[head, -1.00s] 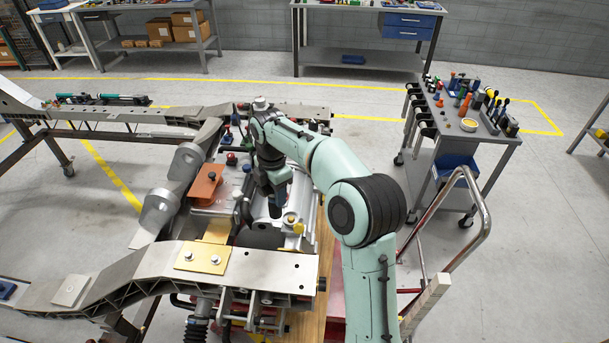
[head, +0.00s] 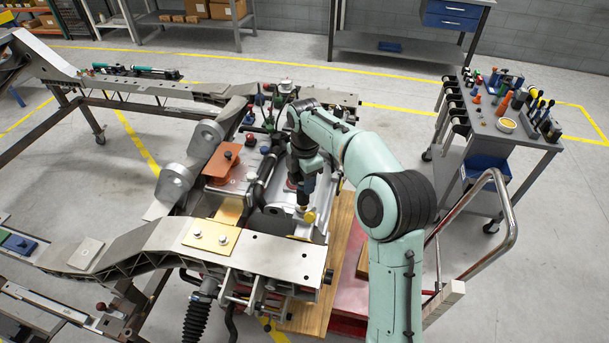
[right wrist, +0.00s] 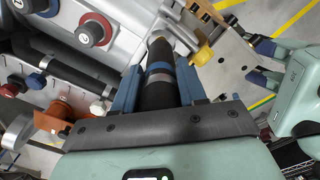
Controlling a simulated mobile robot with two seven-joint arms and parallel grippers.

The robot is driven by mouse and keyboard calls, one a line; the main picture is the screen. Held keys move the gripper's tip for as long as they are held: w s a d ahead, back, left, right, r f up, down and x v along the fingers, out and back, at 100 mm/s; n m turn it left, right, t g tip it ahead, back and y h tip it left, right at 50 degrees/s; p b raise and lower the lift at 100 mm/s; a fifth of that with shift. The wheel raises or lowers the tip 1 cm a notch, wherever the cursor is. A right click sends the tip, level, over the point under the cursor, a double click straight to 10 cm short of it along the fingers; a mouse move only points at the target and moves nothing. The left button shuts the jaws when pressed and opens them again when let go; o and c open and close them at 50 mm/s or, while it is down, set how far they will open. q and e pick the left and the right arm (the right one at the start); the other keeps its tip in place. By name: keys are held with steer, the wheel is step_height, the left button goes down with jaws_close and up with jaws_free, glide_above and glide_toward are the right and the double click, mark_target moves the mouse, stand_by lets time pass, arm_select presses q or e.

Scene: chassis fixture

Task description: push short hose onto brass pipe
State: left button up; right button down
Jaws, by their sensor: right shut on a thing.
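My right gripper (head: 304,190) points down over the chassis fixture, near its front right part. In the right wrist view its blue fingers (right wrist: 157,92) are shut on the short black hose (right wrist: 158,62), which has a blue band and a grey band. The hose's far end lies close to a grey metal fitting; whether they touch I cannot tell. I cannot pick out the brass pipe for sure. My left gripper (right wrist: 264,63) shows at the right of the right wrist view, fingers apart and empty; the head view does not show it.
A yellow cap (right wrist: 203,54) sits beside the hose's far end. A black pipe (right wrist: 68,70) and red and blue knobs lie to the left. The frame's front rail (head: 270,258) crosses before the arm. A tool cart (head: 540,137) stands at the right.

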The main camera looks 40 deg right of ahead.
steer(key=shift+s+f, duration=0.1)
steer(key=shift+f, duration=0.5)
steer(key=shift+r, duration=0.3)
steer(key=shift+w, duration=0.2)
arm_select(q)
steer(key=shift+w+r+p, duration=0.15)
steer(key=shift+p, duration=0.15)
arm_select(e)
steer(key=shift+s+d, duration=0.1)
arm_select(q)
steer(key=shift+w+r, duration=0.2)
arm_select(e)
steer(key=shift+s, duration=0.1)
arm_select(q)
steer(key=shift+w, duration=0.1)
arm_select(e)
steer(key=shift+f, duration=0.1)
steer(key=shift+f, duration=0.15)
arm_select(q)
steer(key=shift+s+f, duration=0.55)
steer(key=shift+s, duration=0.1)
arm_select(e)
steer(key=shift+f, duration=1.2)
arm_select(q)
steer(key=shift+s+f+b, duration=0.15)
steer(key=shift+s+b, duration=0.05)
steer(key=shift+b, duration=0.15)
arm_select(e)
steer(key=shift+f, duration=0.6)
